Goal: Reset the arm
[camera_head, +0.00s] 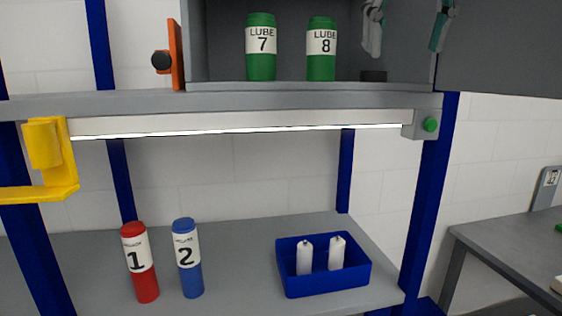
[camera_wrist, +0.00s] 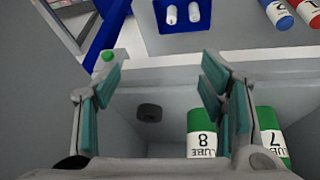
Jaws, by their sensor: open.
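My gripper (camera_head: 408,36) shows at the top right of the head view, in front of the right part of the open grey cabinet. Its two teal-padded fingers are spread wide with nothing between them. In the wrist view my gripper (camera_wrist: 160,78) is also open and empty. The rest of my arm is out of the head view.
Green bottles LUBE 7 (camera_head: 262,48) and LUBE 8 (camera_head: 321,50) stand in the cabinet, left of my gripper. A small dark round piece (camera_head: 373,76) is near its floor. Below, red bottle 1 (camera_head: 141,263), blue bottle 2 (camera_head: 187,258) and a blue tray (camera_head: 325,285) holding two white bottles stand on the bench.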

